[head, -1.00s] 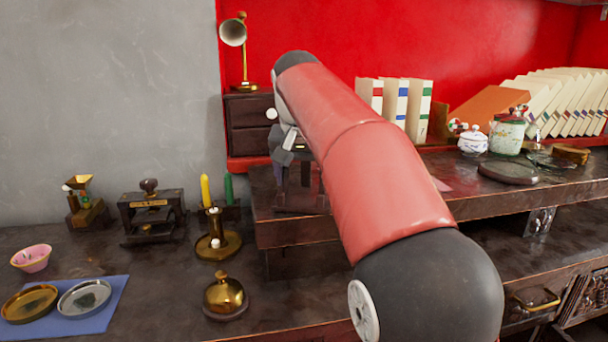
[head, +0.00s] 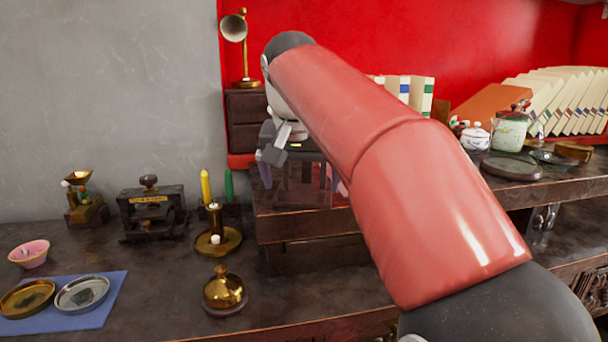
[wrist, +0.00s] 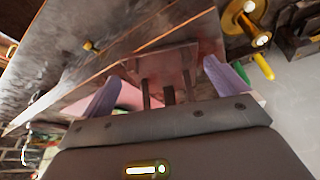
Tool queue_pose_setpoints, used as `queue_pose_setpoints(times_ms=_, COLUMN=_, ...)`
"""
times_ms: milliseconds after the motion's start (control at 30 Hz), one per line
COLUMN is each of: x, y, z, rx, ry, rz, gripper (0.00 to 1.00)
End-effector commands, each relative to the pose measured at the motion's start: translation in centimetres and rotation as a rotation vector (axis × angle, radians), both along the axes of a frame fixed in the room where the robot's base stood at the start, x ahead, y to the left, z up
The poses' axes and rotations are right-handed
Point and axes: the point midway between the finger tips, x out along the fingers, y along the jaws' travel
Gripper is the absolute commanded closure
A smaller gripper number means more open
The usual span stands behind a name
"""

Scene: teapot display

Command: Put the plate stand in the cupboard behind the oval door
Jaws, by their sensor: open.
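My gripper (wrist: 165,88) is open in the wrist view, with a lavender finger on each side. Between and beyond the fingers is a see-through, reddish-brown piece with dark upright bars (wrist: 146,93). It may be the plate stand, but I cannot tell for sure. In the head view a dark, partly see-through thing with uprights (head: 318,188) stands at the left end of the raised shelf, just below my gripper (head: 272,155). My arm hides part of it, and I cannot tell whether the gripper touches it. I make out no oval door.
A small drawer cabinet (head: 246,120) bears a brass lamp (head: 240,50). A dark disc (head: 511,166) and lidded jars (head: 510,132) are right. The counter's front middle is bare.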

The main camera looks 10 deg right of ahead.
Motion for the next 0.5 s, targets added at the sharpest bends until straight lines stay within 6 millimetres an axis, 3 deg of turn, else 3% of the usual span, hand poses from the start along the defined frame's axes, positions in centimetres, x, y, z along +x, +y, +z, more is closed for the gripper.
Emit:
queue_pose_setpoints(times_ms=200, x=-4.0, y=1.4, z=-0.1, rx=0.001, ry=-0.001, rz=0.002, gripper=0.02)
queue_pose_setpoints(times_ms=500, x=-5.8, y=2.0, z=0.0, rx=-0.001, ry=0.000, rz=-0.001, gripper=0.02)
